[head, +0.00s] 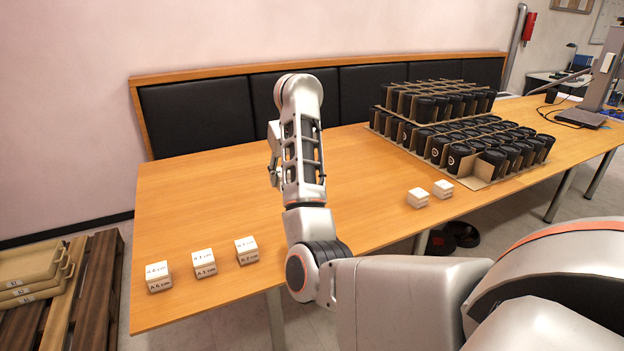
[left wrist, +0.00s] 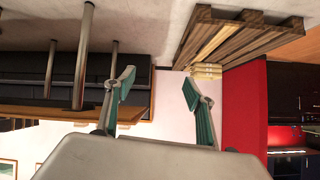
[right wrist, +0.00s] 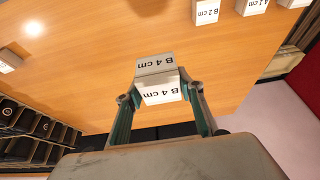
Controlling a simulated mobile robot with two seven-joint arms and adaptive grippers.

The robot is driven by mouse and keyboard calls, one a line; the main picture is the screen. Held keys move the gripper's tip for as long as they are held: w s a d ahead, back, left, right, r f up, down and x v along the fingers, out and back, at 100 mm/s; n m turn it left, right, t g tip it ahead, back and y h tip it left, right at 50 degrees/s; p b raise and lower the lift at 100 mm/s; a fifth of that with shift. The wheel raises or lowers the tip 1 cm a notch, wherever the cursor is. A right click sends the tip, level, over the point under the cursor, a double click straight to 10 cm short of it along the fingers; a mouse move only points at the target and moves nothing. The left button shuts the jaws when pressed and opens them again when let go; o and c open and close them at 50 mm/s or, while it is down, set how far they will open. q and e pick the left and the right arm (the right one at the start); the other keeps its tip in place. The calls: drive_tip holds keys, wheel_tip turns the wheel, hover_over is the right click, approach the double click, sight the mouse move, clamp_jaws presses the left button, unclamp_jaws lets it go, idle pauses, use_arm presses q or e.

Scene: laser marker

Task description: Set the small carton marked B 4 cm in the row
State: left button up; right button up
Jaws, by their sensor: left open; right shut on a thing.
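The small carton marked B 4 cm (right wrist: 160,90) is white, with the label on two visible faces. In the right wrist view my right gripper (right wrist: 161,93) is shut on it, one finger on each side. I cannot tell whether the carton touches the table. In the head view my own arm hides it. A row of small white cartons stands at the table's left front: one marked 6 cm (head: 158,277), a middle one (head: 204,263) and one marked 2 cm (head: 246,251). My left gripper (left wrist: 156,87) is open and empty, away from the table.
Two more small cartons, a nearer one (head: 418,198) and a farther one (head: 443,189), stand right of my arm. Black cups in cardboard dividers (head: 480,145) fill the table (head: 200,200) behind them. The left tabletop behind the row is clear. A pallet (head: 90,290) with trays stands left.

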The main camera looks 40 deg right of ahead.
drive_tip(key=shift+a, duration=0.55)
drive_tip(key=b, duration=0.4)
hover_over(284, 242)
drive_tip(key=s, duration=0.1)
drive_tip(key=f, duration=1.5)
drive_tip(key=shift+s+f, duration=0.2)
drive_tip(key=shift+f, duration=0.4)
wheel_tip(284, 242, down, 4)
drive_tip(key=shift+r+b, duration=0.2)
drive_tip(key=shift+b, duration=0.45)
drive_tip(key=shift+f, duration=0.25)
drive_tip(key=shift+r, duration=0.15)
drive_tip(key=shift+a+f, duration=0.1)
drive_tip(key=shift+f, duration=0.2)
drive_tip(key=o, duration=1.1)
drive_tip(key=shift+r, duration=0.1)
use_arm(q)
drive_tip(key=f, duration=0.1)
drive_tip(key=a+f, duration=0.1)
drive_tip(key=f, duration=0.1)
drive_tip(key=shift+s+a+f, duration=0.1)
drive_tip(key=shift+a+f, duration=0.15)
drive_tip(key=shift+a, duration=0.1)
